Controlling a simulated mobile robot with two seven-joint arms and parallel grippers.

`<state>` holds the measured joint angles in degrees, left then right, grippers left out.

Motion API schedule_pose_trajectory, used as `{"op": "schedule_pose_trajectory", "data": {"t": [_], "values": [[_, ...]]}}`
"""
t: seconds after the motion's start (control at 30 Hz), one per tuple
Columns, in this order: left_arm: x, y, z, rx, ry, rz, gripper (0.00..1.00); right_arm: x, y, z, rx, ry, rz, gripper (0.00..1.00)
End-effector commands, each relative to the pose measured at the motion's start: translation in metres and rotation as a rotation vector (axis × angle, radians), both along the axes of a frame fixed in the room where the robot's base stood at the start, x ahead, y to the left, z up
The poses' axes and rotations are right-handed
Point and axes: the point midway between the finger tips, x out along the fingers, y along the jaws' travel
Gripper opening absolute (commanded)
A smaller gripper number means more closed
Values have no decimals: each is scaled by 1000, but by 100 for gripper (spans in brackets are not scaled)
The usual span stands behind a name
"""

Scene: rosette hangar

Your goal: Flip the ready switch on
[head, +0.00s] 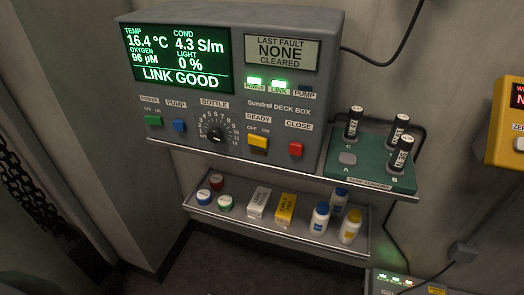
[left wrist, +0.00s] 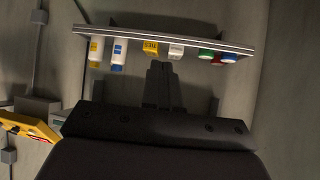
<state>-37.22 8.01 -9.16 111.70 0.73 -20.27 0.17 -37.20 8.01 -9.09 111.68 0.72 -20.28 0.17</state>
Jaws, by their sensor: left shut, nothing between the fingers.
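The ready switch (head: 258,143) is a yellow rocker under the READY label and its OFF and ON marks, low on the front of the grey deck box (head: 330,50). I cannot tell which side it is tipped to. My left gripper (left wrist: 161,70) shows only in the left wrist view, with its dark fingers shut and empty. There it points toward the lower shelf, which appears upside down with its bottles and boxes. It is apart from the deck box, which that view does not show. My right gripper is in neither view.
Beside the switch are the red CLOSE button (head: 295,149), the bottle dial (head: 216,136), the blue pump switch (head: 180,126) and the green power switch (head: 152,121). A green sensor rack (head: 375,172) stands right. Bottles and boxes fill the lower shelf (head: 280,231).

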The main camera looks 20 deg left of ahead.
Motion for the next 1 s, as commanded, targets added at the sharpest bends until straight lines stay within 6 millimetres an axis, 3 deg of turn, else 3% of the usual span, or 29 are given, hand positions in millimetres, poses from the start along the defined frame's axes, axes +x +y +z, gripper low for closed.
{"op": "schedule_pose_trajectory", "data": {"t": [0.23, 0.37, 0.47, 0.53, 0.6, 0.73, 0.87, 1.0], "values": [[0, 0, 0, 1, 0, -1, 0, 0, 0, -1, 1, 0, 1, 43], [26, -3, 20, -1, -66, -12, 0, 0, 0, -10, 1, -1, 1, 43], [64, -8, 62, -8, -178, -18, 0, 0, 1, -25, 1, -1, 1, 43], [87, -13, 102, -20, -274, -18, 0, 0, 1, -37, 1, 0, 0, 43], [102, -16, 143, -34, -368, -12, 0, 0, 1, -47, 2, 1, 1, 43], [111, -20, 207, -71, -513, 7, 0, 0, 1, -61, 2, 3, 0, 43], [109, -21, 246, -105, -602, 24, 0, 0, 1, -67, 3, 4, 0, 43], [106, -21, 260, -119, -629, 31, 0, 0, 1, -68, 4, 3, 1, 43]]}}
